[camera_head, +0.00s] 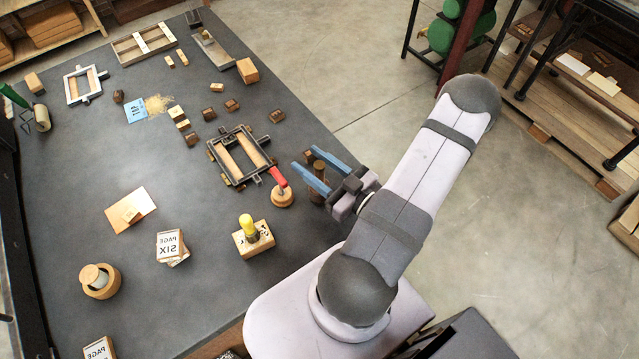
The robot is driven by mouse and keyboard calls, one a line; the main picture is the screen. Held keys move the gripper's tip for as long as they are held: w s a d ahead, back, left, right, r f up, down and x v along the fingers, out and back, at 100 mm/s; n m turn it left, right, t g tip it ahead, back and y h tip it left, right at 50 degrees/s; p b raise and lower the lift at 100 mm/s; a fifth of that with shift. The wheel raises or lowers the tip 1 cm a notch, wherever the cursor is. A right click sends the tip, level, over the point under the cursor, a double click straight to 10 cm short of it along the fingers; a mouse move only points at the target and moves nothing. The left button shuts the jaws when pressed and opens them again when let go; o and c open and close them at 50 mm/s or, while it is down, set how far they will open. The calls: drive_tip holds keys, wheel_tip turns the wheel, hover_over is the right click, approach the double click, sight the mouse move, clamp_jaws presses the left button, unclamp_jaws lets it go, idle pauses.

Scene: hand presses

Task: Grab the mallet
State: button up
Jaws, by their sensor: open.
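My gripper (303,159) is open at the right edge of the dark table, with its two blue fingers pointing up and left. A dark brown wooden piece (318,168), which looks like the mallet, shows between and below the fingers. Its upright part rises in the gap between them, and a wider part shows just below the lower finger. The fingers partly hide it, and I cannot tell whether they touch it. A small brown bit also shows by the upper fingertip; I cannot tell whether it belongs to the same piece.
A red-handled tool (279,178) on a round wooden base stands just left of my gripper. A dark frame with rollers (240,157) lies beyond it.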

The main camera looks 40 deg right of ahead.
drive_tip(key=shift+x, duration=0.8)
clamp_jaws()
drive_tip(key=shift+r, duration=0.1)
